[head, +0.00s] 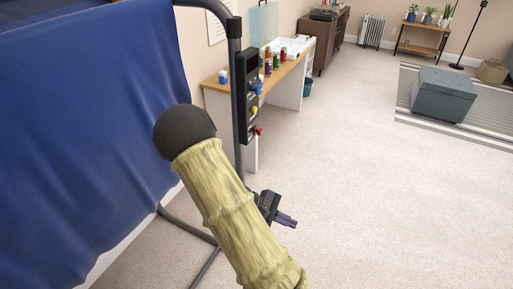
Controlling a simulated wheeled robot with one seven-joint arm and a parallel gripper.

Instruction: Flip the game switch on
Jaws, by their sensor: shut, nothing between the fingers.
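A black control box (250,90) is fixed upright on the grey pole (236,100) of a game frame, near the middle of the head view. A small yellow part (254,111) shows low on the box, and a red part (259,131) sits just below it. Which of these is the game switch I cannot tell for sure. My gripper (292,222) has purple fingers and is low in the picture, below and right of the box, apart from it. It is shut and empty. My arm, in a yellowish sleeve, hides part of the frame and the gripper's base.
A blue cloth (80,130) hangs on the frame at left. Behind the pole stands a desk (275,82) with cans (267,67) and papers. A grey-blue chest (444,94) sits on a striped rug (480,127). The carpet at right is clear.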

